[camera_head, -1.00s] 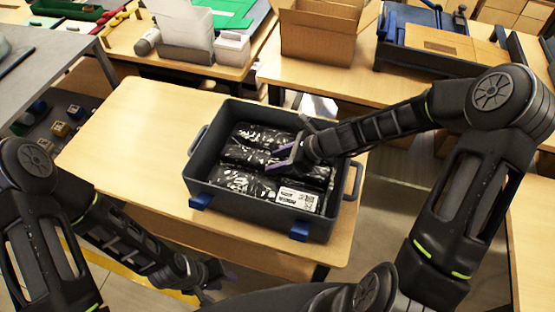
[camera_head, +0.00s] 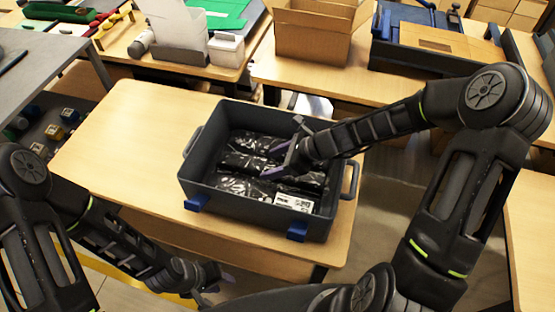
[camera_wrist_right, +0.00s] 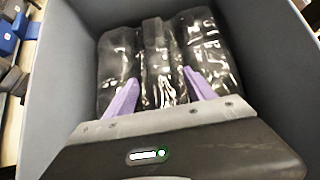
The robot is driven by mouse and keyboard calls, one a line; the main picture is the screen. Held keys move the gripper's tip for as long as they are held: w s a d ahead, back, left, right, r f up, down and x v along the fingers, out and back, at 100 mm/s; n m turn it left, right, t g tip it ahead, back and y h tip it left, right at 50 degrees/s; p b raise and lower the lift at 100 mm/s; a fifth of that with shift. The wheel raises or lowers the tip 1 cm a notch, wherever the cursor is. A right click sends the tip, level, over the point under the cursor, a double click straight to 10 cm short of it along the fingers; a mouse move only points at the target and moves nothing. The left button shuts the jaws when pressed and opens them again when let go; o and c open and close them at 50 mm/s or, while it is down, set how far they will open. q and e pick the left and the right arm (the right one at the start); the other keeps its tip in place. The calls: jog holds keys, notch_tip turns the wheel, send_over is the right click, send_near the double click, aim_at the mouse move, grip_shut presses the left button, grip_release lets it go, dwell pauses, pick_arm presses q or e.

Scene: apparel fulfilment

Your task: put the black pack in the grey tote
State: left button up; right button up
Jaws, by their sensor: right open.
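The grey tote (camera_head: 195,172) stands on the wooden table, with its wall also in the right wrist view (camera_wrist_right: 62,75). Black glossy packs lie in it side by side: one pack (camera_wrist_right: 117,58), a middle pack (camera_wrist_right: 157,50) and another pack (camera_wrist_right: 207,45). A white label (camera_head: 293,202) shows on the near side of the packs. My right gripper (camera_head: 268,162) is open over the packs inside the tote, its purple fingers apart in the right wrist view (camera_wrist_right: 160,92). I cannot tell whether they touch a pack. My left gripper (camera_head: 218,282) is low beside the table's front edge, its jaws unclear.
The table (camera_head: 115,150) is bare left of the tote. An open cardboard box (camera_head: 318,35) and a dark blue bin (camera_head: 405,50) stand on the tables behind. Several small items lie on a lower shelf (camera_head: 45,130) at the left.

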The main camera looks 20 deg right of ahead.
jog(key=shift+r+p, duration=0.55)
jog(key=shift+r, duration=0.05)
jog(key=v, duration=1.2)
